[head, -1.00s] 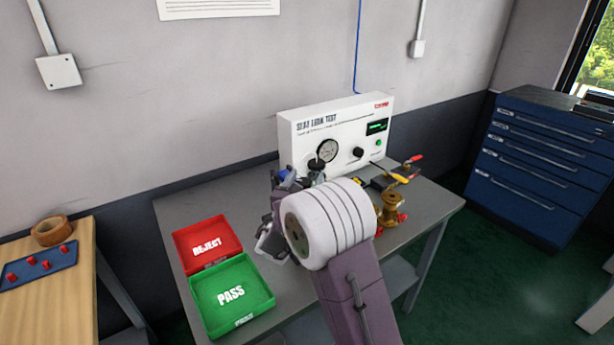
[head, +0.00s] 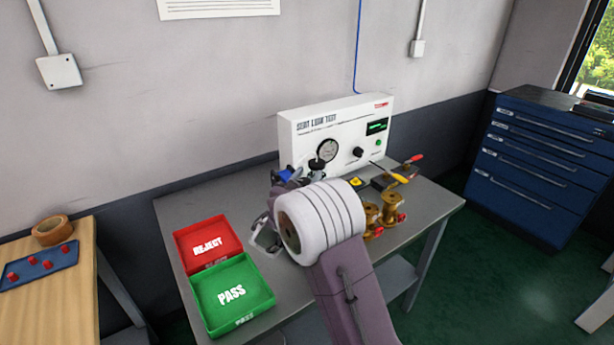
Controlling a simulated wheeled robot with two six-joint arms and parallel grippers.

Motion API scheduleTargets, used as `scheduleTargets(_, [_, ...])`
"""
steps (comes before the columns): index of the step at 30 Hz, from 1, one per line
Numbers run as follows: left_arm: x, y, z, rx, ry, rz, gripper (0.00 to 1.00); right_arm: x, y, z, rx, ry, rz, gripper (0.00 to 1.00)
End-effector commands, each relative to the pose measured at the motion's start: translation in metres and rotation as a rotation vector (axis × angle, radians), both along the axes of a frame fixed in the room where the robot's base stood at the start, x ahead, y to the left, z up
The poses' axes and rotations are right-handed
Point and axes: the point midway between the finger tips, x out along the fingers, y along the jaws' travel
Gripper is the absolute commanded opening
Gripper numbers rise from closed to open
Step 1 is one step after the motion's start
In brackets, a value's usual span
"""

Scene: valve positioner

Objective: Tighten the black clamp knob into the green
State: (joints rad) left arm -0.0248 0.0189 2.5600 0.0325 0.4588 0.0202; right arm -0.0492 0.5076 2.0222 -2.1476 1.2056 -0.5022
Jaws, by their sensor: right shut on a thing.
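My right gripper (head: 298,180) is at the front left of the white test panel (head: 300,130), beside a blue part (head: 283,176). My white wrist hides most of its fingers. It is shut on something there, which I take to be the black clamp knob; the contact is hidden. A black round knob (head: 317,164) shows just above the gripper, below the dial gauge (head: 328,150). The panel's dark display (head: 376,126) shows a green bar. My left gripper is out of view.
Two brass valves (head: 391,208) stand right of my wrist. Tools with red and yellow handles (head: 399,177) lie behind them. A red REJECT tray (head: 208,262) and green PASS tray (head: 255,318) sit at the left of the grey bench (head: 175,208). A black panel knob (head: 358,152) is near the display.

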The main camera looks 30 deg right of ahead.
Motion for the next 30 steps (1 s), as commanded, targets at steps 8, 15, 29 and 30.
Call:
scheduleTargets(8, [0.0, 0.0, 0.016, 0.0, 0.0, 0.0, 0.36, -0.004, -0.002, 0.002, 0.001, 0.001, -0.219, 0.0])
scheduleTargets(15, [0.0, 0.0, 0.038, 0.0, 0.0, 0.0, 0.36, -0.01, -0.005, 0.003, 0.002, 0.001, -0.447, 0.0])
scheduleTargets(29, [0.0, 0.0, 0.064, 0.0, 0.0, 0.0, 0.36, -0.021, -0.007, 0.0, 0.001, 0.002, -0.778, 0.0])
scheduleTargets(30, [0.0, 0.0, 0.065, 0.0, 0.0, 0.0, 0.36, -0.022, -0.007, 0.0, 0.001, 0.001, -0.796, 0.0])
